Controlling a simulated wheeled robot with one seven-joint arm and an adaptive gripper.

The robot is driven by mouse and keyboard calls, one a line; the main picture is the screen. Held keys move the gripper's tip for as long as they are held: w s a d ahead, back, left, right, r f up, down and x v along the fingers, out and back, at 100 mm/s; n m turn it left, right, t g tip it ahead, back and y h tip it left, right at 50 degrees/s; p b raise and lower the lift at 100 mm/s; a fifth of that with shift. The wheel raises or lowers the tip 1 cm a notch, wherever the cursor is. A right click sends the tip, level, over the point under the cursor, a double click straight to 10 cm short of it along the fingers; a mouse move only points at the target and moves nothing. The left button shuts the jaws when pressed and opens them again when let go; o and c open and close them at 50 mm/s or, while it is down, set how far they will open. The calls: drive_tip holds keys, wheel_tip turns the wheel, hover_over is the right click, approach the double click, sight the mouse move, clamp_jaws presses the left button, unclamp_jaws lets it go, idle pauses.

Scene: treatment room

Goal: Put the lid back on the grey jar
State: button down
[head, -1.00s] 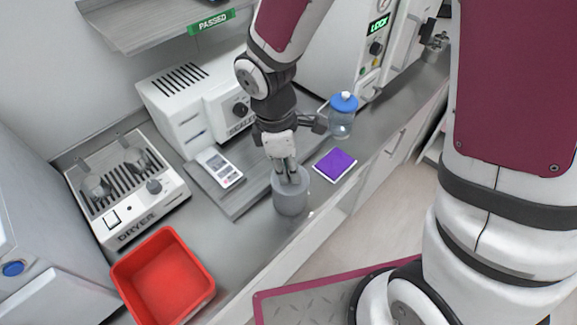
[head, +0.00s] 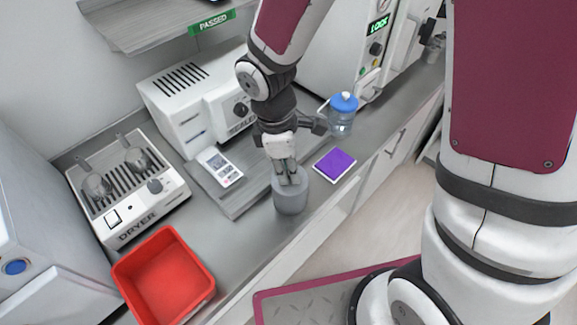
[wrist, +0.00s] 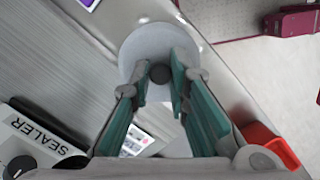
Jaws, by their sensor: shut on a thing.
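The grey jar (head: 290,197) stands upright near the counter's front edge in the head view. My gripper (head: 287,177) points down at its top. In the wrist view my gripper (wrist: 163,82) has its green-padded fingers closed around the dark knob (wrist: 160,73) of the round grey lid (wrist: 140,45). The lid is over the jar's mouth and looks roughly centred. It hides the jar's inside and most of its body in the wrist view. I cannot tell whether the lid touches the rim or sits slightly above it.
A clear jar with a blue lid (head: 342,117) and a purple pad (head: 335,164) are right of the grey jar. A red bin (head: 163,278), a dryer (head: 128,186) and a sealer (head: 200,105) are to the left. A white handheld device (head: 220,167) lies on a grey board.

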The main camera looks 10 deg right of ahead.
idle(0.9)
drive_tip(key=c, duration=1)
unclamp_jaws()
drive_tip(key=shift+o, duration=0.2)
drive_tip(key=shift+s+r+p, duration=0.1)
drive_tip(key=shift+r+p, duration=0.75)
drive_tip(key=shift+r, duration=0.2)
drive_tip(key=shift+r+p, duration=1.4)
drive_tip(key=shift+r, duration=1.05)
drive_tip(key=shift+c, duration=0.6)
clamp_jaws()
drive_tip(key=shift+f+b, duration=0.5)
drive_tip(key=shift+f, duration=0.9)
